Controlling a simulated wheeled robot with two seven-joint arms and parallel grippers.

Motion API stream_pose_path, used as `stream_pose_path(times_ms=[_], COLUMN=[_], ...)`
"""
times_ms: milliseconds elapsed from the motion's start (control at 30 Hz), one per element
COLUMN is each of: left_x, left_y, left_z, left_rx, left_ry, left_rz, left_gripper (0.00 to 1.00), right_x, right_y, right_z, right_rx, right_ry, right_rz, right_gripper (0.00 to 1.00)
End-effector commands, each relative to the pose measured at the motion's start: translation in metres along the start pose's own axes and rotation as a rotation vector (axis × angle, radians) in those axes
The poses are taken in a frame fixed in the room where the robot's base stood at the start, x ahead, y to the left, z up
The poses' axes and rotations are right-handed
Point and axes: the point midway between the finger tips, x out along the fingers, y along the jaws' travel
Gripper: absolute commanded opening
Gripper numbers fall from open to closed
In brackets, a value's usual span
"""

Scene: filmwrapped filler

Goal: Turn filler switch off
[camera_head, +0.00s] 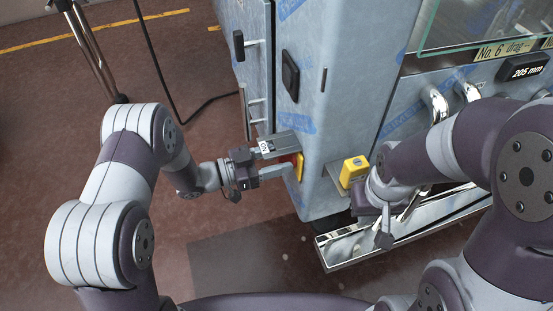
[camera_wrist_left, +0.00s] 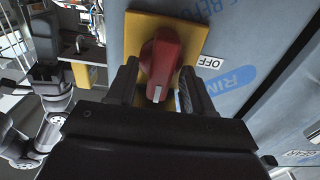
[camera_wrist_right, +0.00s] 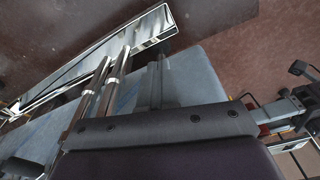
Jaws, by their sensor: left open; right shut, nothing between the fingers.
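The filler switch is a red rotary knob (camera_wrist_left: 160,60) on a yellow plate (camera_wrist_left: 132,35), fixed to the grey-blue cabinet side. Its white mark points toward my left wrist, and an OFF label (camera_wrist_left: 209,62) sits to the right of the plate. In the head view only part of the yellow plate (camera_head: 299,168) and a little red show behind the fingers. My left gripper (camera_wrist_left: 158,85) is open, with one finger on each side of the knob; contact cannot be told. In the head view my left gripper (camera_head: 290,158) reaches the cabinet. My right gripper (camera_head: 384,238) is shut and empty.
A yellow box (camera_head: 354,170) sticks out of the cabinet front near my right arm. A shiny metal tray (camera_head: 340,250) runs along the machine's lower front. Metal pipes (camera_head: 437,104) stand behind my right arm. The floor at left is mostly clear, with a cable (camera_head: 165,80).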

Motion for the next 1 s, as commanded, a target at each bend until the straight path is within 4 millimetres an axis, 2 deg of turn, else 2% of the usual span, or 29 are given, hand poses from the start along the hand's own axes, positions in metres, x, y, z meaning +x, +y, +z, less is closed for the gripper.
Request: stream_pose_path(times_ms=[200, 267, 300, 367, 400, 667, 1000], left_x=[0.001, 0.000, 0.000, 0.000, 0.000, 0.000, 0.000], left_y=[0.000, 0.000, 0.000, 0.000, 0.000, 0.000, -0.002], left_z=[0.000, 0.000, 0.000, 0.000, 0.000, -0.001, -0.004], left_rx=[0.000, 0.000, 0.000, 0.000, 0.000, -0.021, -0.219], left_ry=[0.000, 0.000, 0.000, 0.000, -0.001, -0.001, -0.003], left_rz=[0.000, 0.000, 0.000, 0.000, 0.000, 0.000, -0.001], left_gripper=[0.51, 0.35, 0.22, 0.02, 0.00, 0.00, 0.00], right_x=[0.000, 0.000, 0.000, 0.000, 0.000, -0.004, -0.031], right_y=[0.000, 0.000, 0.000, 0.000, 0.000, 0.000, 0.000], right_z=[0.000, 0.000, 0.000, 0.000, 0.000, -0.001, -0.004], right_rx=[0.000, 0.000, 0.000, 0.000, 0.000, 0.000, 0.000], right_ry=[0.000, 0.000, 0.000, 0.000, 0.000, 0.000, 0.000], right_rz=[0.000, 0.000, 0.000, 0.000, 0.000, 0.000, 0.000], right_gripper=[0.00, 0.00, 0.00, 0.00, 0.00, 0.00, 0.00])
